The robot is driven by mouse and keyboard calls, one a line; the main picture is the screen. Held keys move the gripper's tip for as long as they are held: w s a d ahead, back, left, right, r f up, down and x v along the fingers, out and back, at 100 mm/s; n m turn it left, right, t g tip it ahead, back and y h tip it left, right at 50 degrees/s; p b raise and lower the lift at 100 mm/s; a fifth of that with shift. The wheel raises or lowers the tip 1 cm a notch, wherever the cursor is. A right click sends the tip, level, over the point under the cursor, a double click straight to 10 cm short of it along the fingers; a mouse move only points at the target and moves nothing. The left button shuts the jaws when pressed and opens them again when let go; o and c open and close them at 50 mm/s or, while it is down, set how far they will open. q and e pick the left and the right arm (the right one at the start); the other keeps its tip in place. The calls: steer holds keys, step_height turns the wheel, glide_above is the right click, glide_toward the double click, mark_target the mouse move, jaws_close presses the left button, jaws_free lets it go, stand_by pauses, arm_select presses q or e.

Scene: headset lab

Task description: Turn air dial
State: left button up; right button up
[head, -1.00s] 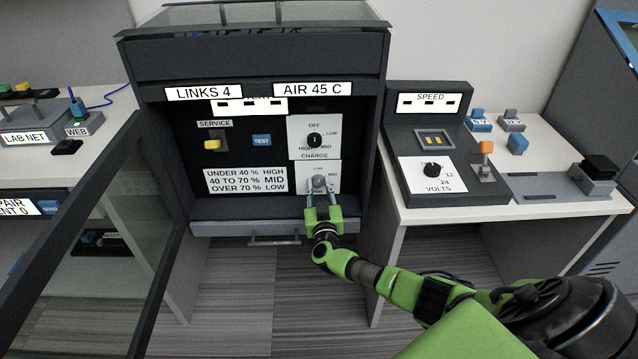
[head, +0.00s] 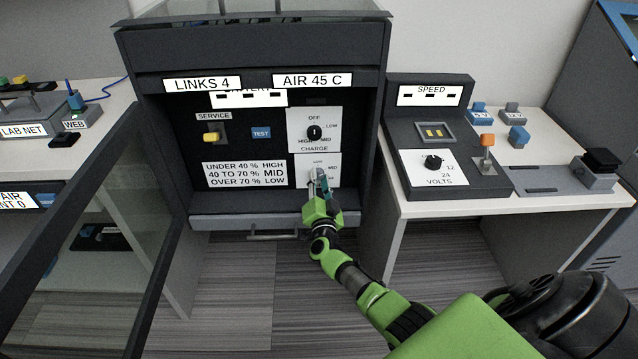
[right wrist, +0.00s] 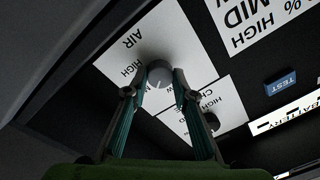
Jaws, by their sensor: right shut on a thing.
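The air dial is a grey round knob (right wrist: 160,74) on a white plate marked AIR, LOW, MID and HIGH, low on the right of the open cabinet's dark panel. In the head view the dial (head: 317,173) is partly covered by my right gripper (head: 318,184). The right wrist view shows the dial between the tips of my right gripper (right wrist: 161,82), which is shut on it. Its pointer setting is hard to make out. My left gripper is not in view.
The charge dial (head: 314,132) sits just above. The glass cabinet door (head: 100,235) stands open at left. A drawer front (head: 272,222) lies below the panel. A speed console (head: 430,140) stands on the right table. A sign (head: 312,80) reads AIR 45 C.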

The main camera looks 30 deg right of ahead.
steer(key=m+b, duration=0.1)
steer(key=m, duration=0.1)
steer(key=m+b, duration=0.1)
steer(key=m, duration=0.1)
steer(key=shift+f+m, duration=0.2)
steer(key=shift+m, duration=0.2)
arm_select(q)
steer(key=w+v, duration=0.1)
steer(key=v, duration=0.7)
arm_select(e)
steer(key=shift+m, duration=0.6)
steer(key=m+b, duration=0.2)
steer(key=m, duration=0.1)
steer(key=shift+m+h, duration=0.3)
steer(key=shift+m, duration=0.1)
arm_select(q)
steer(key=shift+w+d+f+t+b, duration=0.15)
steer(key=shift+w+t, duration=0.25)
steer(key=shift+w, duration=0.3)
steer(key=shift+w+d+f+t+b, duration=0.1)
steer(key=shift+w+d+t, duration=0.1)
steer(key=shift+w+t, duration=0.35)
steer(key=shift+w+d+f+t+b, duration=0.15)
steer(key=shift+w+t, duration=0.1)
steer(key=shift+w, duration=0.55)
arm_select(e)
steer(key=shift+r+m, duration=0.1)
steer(key=shift+m, duration=0.9)
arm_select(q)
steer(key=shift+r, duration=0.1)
